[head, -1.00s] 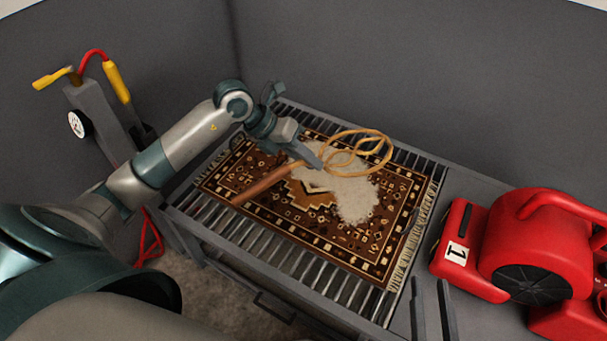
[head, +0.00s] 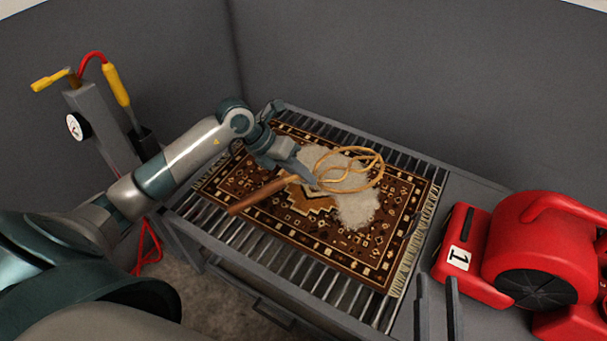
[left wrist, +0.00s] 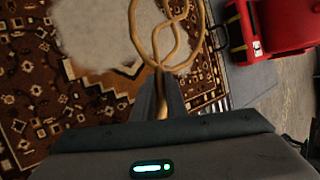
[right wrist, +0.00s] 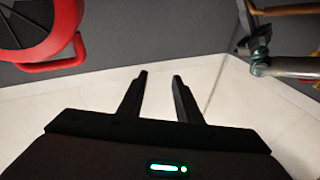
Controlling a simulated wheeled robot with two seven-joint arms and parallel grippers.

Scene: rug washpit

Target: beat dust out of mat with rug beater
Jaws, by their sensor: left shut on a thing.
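The patterned brown mat (head: 330,246) lies flat on a slatted metal grate, with a pale grey dust patch (head: 357,211) over its middle and back. My left gripper (head: 303,174) is shut on the rug beater, above the mat. The beater's looped cane head (head: 372,176) is over the dust, and its brown handle (head: 258,195) points to the front left. I cannot tell whether the head touches the mat. In the left wrist view the loop (left wrist: 202,40) extends beyond the fingers. My right gripper (head: 437,280) is open and empty at the front right; its parted fingers show in the right wrist view (right wrist: 160,75).
A red blower (head: 515,245) stands on the grey surface right of the grate (head: 280,262). A grey post with a gauge and yellow-handled wand (head: 117,86) stands at the left. Grey walls (head: 400,70) close off the back. A red triangular thing (head: 148,247) is below left.

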